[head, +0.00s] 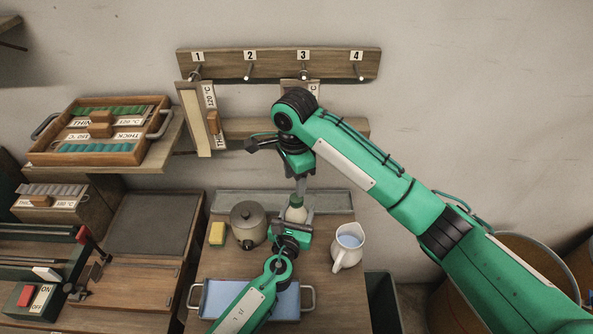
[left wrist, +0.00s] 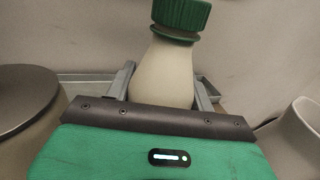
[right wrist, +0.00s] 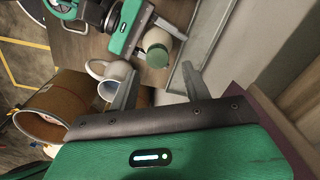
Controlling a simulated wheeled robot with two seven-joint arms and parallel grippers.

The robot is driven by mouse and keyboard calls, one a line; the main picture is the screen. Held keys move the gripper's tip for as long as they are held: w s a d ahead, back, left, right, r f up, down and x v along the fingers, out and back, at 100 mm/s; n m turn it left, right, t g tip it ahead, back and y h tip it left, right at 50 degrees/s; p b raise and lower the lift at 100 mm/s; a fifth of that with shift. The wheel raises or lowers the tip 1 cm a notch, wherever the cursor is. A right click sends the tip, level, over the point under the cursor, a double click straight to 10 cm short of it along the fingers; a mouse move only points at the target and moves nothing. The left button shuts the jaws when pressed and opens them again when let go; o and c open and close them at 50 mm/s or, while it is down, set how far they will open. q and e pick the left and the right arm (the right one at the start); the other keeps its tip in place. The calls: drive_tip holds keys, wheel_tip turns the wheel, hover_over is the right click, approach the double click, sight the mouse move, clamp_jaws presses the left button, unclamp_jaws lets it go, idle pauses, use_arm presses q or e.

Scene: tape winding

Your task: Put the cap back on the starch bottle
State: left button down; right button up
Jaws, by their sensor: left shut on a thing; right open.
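The starch bottle (head: 296,214) is pale and stands upright at the back of the workbench. Its green cap (left wrist: 181,14) sits on the bottle's neck in the left wrist view, looking about level. My left gripper (head: 293,224) is shut around the body of the bottle; its fingers show on both sides of the bottle (left wrist: 166,75) in the left wrist view. My right gripper (head: 300,185) is open and empty just above the cap, pointing down. The right wrist view shows the cap (right wrist: 157,56) beyond its parted fingers.
A lidded grey pot (head: 248,222) and a yellow-green sponge (head: 217,233) are left of the bottle. A white jug (head: 347,247) of bluish liquid is on the right. A blue tray (head: 217,301) lies in front. A rack with numbered pegs (head: 278,64) hangs behind.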

drive_tip(key=n, duration=0.5)
drive_tip(key=shift+r, duration=0.25)
drive_tip(key=n, duration=0.5)
drive_tip(key=shift+a+r, duration=0.1)
drive_tip(key=shift+r, duration=0.05)
drive_tip(key=n, duration=0.4)
drive_tip(key=shift+r+n, duration=0.15)
drive_tip(key=shift+n, duration=0.25)
drive_tip(key=n, duration=0.4)
drive_tip(key=shift+r+n, duration=0.15)
drive_tip(key=shift+n, duration=0.25)
drive_tip(key=n, duration=0.4)
drive_tip(key=shift+r+n, duration=0.1)
drive_tip(key=shift+n, duration=0.3)
drive_tip(key=n, duration=0.4)
drive_tip(key=shift+r+n, duration=0.15)
drive_tip(key=shift+n, duration=0.25)
drive_tip(key=n, duration=0.4)
drive_tip(key=shift+d+r+n, duration=0.1)
drive_tip(key=shift+d+n, duration=0.1)
drive_tip(key=shift+n, duration=0.2)
drive_tip(key=n, duration=0.5)
drive_tip(key=shift+s+d+r+n, duration=0.1)
drive_tip(key=shift+n, duration=0.3)
